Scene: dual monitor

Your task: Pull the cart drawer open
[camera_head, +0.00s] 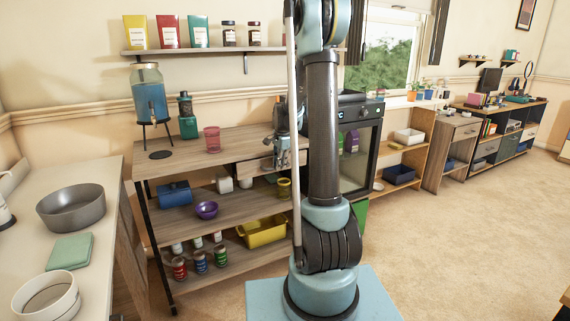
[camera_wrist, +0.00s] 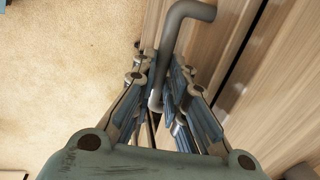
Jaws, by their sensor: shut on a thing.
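The wooden cart (camera_head: 225,139) stands against the back wall, with a drawer (camera_head: 256,165) under the right part of its top. My gripper (camera_head: 282,155) is at the drawer front, partly hidden by my own arm. In the wrist view, a dark grey bent handle (camera_wrist: 176,42) runs down between my gripper's fingers (camera_wrist: 160,100), which are shut on it. The wooden drawer front (camera_wrist: 215,35) lies just right of the handle, with a dark gap beside it. How far out the drawer is, I cannot tell.
A pink cup (camera_head: 212,139), a green blender (camera_head: 187,118) and a drink dispenser (camera_head: 149,98) stand on the cart top. A yellow bin (camera_head: 262,232) and a purple bowl (camera_head: 206,210) sit on lower shelves. The carpet (camera_head: 455,240) at right is clear.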

